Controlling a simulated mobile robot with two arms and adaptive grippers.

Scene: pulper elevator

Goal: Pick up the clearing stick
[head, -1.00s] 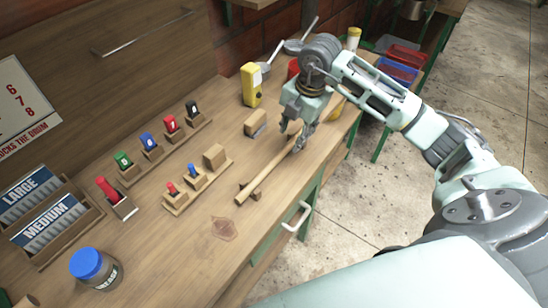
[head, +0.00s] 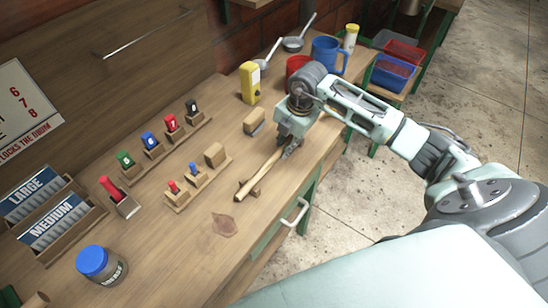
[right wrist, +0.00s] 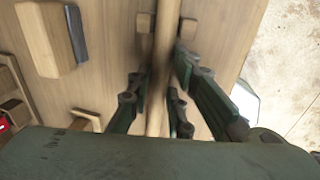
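The clearing stick (head: 262,172) is a long, pale wooden rod on the workbench. Its near end rests on a small dark wooden support (head: 250,189). My right gripper (head: 289,148) is low over the stick's farther part, pointing down. In the right wrist view, the stick (right wrist: 162,60) runs between the fingers of the gripper (right wrist: 160,85), with a narrow gap visible on each side, so the fingers look open around it. The stick's far part is hidden by my gripper in the head view. My left gripper is not in view.
A wooden block (head: 254,121), a yellow device (head: 250,83) and a red mug (head: 297,66) stand near the right arm. Racks of coloured, numbered tags (head: 171,123) are left of the stick. A drawer handle (head: 295,211) sticks out at the bench front.

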